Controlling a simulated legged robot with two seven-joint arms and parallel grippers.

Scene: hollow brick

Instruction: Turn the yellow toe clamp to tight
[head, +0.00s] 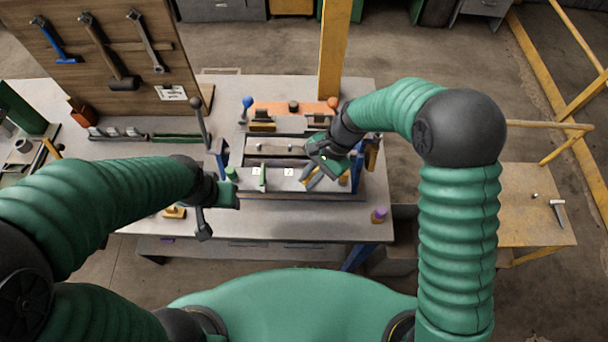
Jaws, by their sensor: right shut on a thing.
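The work fixture (290,152) stands on the bench, with a pale metal plate along its front. My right gripper (316,176) reaches down onto the right part of this plate. It is shut on a small yellow part (311,183), which looks like the yellow toe clamp; the gripper hides most of it, and its turn position cannot be read. A green upright piece (263,177) stands near the plate's middle. My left gripper (232,192) is at the fixture's left end, near a green knob; its fingers are too small and covered to tell their state.
A blue-knobbed lever (247,104) and an orange bar (290,107) are at the fixture's back. A yellow post (334,45) rises behind. A tool board (105,50) stands back left. A purple-topped item (379,215) sits front right. The bench's front strip is mostly clear.

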